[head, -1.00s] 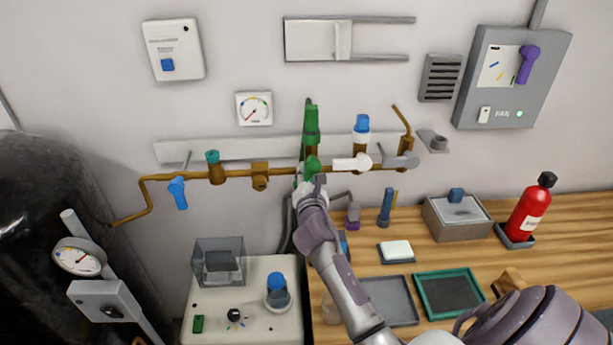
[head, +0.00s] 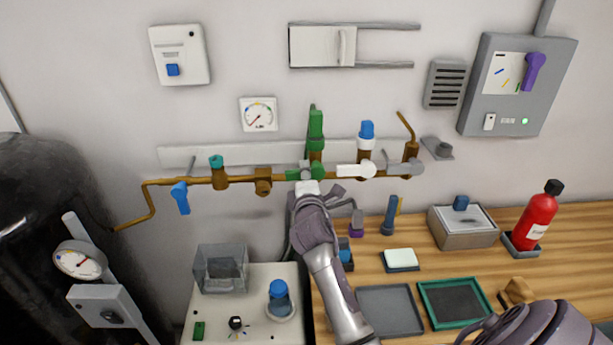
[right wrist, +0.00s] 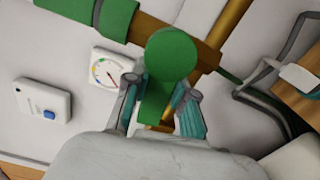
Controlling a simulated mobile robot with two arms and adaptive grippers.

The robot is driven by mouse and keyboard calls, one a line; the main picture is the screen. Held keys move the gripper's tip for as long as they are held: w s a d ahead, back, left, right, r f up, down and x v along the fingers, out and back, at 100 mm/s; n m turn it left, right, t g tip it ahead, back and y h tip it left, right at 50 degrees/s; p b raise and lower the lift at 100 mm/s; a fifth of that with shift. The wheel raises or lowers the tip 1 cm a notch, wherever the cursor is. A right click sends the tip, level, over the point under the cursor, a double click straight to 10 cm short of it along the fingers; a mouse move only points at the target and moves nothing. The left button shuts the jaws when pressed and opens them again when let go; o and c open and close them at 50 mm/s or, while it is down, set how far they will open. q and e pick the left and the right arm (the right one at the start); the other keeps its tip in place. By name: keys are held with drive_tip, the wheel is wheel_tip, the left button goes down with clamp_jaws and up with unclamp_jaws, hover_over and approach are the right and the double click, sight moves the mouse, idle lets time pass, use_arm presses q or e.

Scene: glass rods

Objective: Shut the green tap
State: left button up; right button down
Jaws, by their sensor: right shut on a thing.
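The green tap sits on the brown pipe (head: 340,173). Its green handle (head: 293,175) now lies roughly along the pipe, reaching left in the head view. A thick green upright part (head: 316,130) stands above it. In the right wrist view the round green hub (right wrist: 171,55) shows, with the green lever (right wrist: 156,102) running down from it between my fingers. My right gripper (head: 306,178) is shut on this handle; in the right wrist view its fingers (right wrist: 160,105) flank the lever. Part of the handle is hidden by the fingers. My left gripper is not in view.
A gauge (head: 260,115) hangs above. The bench (head: 450,260) below holds trays and a red extinguisher (head: 538,215).

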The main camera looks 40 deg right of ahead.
drive_tip(key=shift+m, duration=0.7)
drive_tip(key=shift+r, duration=0.15)
drive_tip(key=c, duration=0.9)
unclamp_jaws()
drive_tip(key=shift+c, duration=0.2)
drive_tip(key=v, duration=1.2)
